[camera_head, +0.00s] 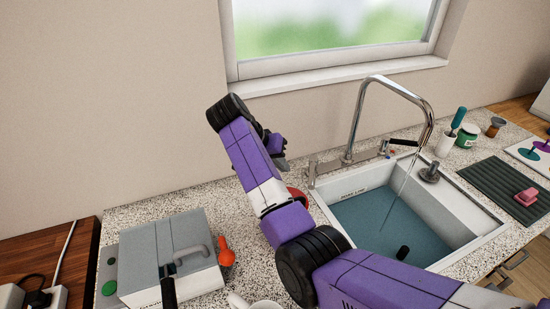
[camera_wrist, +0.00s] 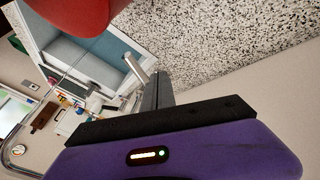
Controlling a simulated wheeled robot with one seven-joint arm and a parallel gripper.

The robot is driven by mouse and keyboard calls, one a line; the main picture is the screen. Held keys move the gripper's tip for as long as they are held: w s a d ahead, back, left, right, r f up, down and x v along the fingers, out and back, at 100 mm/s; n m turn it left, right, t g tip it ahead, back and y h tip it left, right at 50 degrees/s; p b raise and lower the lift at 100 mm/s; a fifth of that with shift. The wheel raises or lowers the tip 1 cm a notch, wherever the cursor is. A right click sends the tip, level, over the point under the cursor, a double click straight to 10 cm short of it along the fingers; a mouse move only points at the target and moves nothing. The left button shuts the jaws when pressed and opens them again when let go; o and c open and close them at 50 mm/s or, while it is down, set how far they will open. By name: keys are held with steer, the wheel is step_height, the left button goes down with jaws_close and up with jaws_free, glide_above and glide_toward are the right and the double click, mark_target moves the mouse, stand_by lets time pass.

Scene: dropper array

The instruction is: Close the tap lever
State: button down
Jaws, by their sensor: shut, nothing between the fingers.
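The chrome tap (camera_head: 356,120) arches over the sink, and a thin stream of water (camera_head: 406,176) falls from its spout. A black lever (camera_head: 403,142) with a red mark beside it sticks out at the right of the tap's base. My gripper (camera_head: 277,152) is left of the tap, apart from the lever and partly hidden by my purple arm. In the wrist view its dark finger (camera_wrist: 158,92) shows, shut and empty. A short silver post (camera_wrist: 137,68) stands near that finger at the sink edge, and a similar post (camera_head: 311,172) shows left of the tap.
The sink (camera_head: 465,215) holds water and a dark plug-like object. A red round object (camera_head: 298,194) is partly hidden behind my arm and fills the wrist view's top (camera_wrist: 75,15). A grey-lidded appliance (camera_head: 185,240) stands left. A green jar (camera_head: 467,136) and drying mat (camera_head: 500,190) are right.

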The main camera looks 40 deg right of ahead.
mark_target(312, 173)
steer(key=x, duration=0.3)
steer(key=shift+s+d+f+p, duration=0.15)
steer(key=shift+p, duration=0.15)
steer(key=shift+s+d+f+p, duration=0.15)
steer(key=shift+s+d+p, duration=0.5)
steer(key=shift+s+d, duration=0.25)
steer(key=shift+s+d+f, duration=0.3)
steer(key=shift+s+d, duration=0.15)
steer(key=shift+s, duration=0.1)
steer(key=shift+w+d+f, duration=0.1)
